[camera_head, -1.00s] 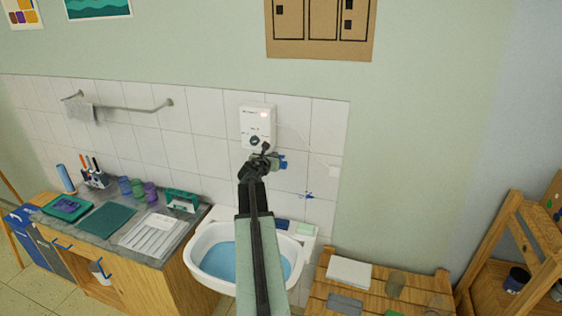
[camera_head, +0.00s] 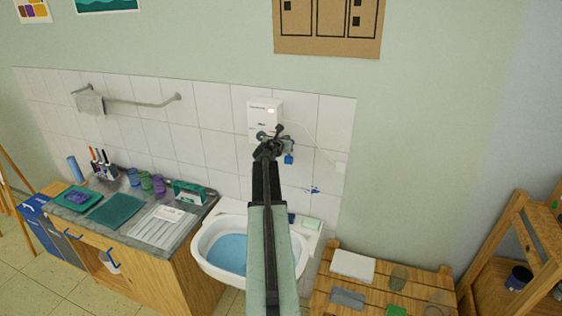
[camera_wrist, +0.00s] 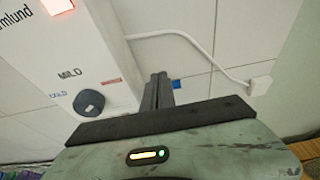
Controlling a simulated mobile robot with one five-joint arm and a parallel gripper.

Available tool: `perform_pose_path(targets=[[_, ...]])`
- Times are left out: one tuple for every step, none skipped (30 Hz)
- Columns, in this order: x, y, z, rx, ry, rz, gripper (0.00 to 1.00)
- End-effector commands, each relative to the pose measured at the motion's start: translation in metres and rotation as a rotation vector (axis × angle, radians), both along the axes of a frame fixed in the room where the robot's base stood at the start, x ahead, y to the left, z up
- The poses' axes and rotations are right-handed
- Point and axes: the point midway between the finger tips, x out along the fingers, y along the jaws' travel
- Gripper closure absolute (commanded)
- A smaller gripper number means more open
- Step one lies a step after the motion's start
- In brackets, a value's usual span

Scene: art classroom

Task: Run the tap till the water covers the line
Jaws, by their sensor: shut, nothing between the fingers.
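A white wall heater box (camera_head: 263,108) with a lit red light hangs on the tiles above the basin. Its dark dial (camera_wrist: 88,103) shows in the wrist view, with a "MILD" label and blue and red marks around it. My gripper (camera_head: 275,133) is shut and empty in front of the box's lower right part; in the wrist view its fingers (camera_wrist: 158,90) are to the right of the dial, apparently apart from it. The white basin (camera_head: 208,268) holds a blue surface like water (camera_head: 230,252), partly hidden by my arm. I cannot make out a line or a water stream.
A counter with a drainboard (camera_head: 160,228), cups (camera_head: 145,180) and a green mat (camera_head: 116,210) stands left of the basin. A slatted wooden table (camera_head: 325,285) is at the right. A white cable (camera_wrist: 215,62) runs from the box to a wall plate.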

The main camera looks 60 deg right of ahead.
Motion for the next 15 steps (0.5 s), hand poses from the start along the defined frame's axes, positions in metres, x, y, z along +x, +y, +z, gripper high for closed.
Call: perform_pose_path(targets=[[-0.0001,-0.0002,0.0000,0.000,0.000,0.000,1.00],[-0.0001,-0.0002,0.0000,0.000,0.000,0.000,1.00],[-0.0001,-0.0002,0.0000,0.000,0.000,0.000,1.00],[-0.0001,-0.0001,0.0001,0.000,0.000,0.000,1.00],[-0.0001,-0.0001,0.0001,0.000,0.000,0.000,1.00],[-0.0001,-0.0001,0.0001,0.000,0.000,0.000,1.00],[-0.0001,-0.0001,0.0001,0.000,0.000,0.000,1.00],[-0.0001,-0.0001,0.0001,0.000,0.000,0.000,1.00],[-0.0002,-0.0002,0.0001,0.000,0.000,0.000,1.00],[-0.0002,-0.0002,0.0001,0.000,0.000,0.000,1.00],[-0.0001,0.0001,0.0001,0.000,0.000,0.000,1.00],[-0.0002,0.0007,0.0002,0.000,0.000,0.000,1.00],[-0.0002,0.0018,0.0005,0.000,0.000,0.000,1.00],[-0.0001,0.0034,0.0008,0.000,0.000,0.001,1.00],[-0.0001,0.0065,0.0015,0.000,0.001,0.001,1.00]])
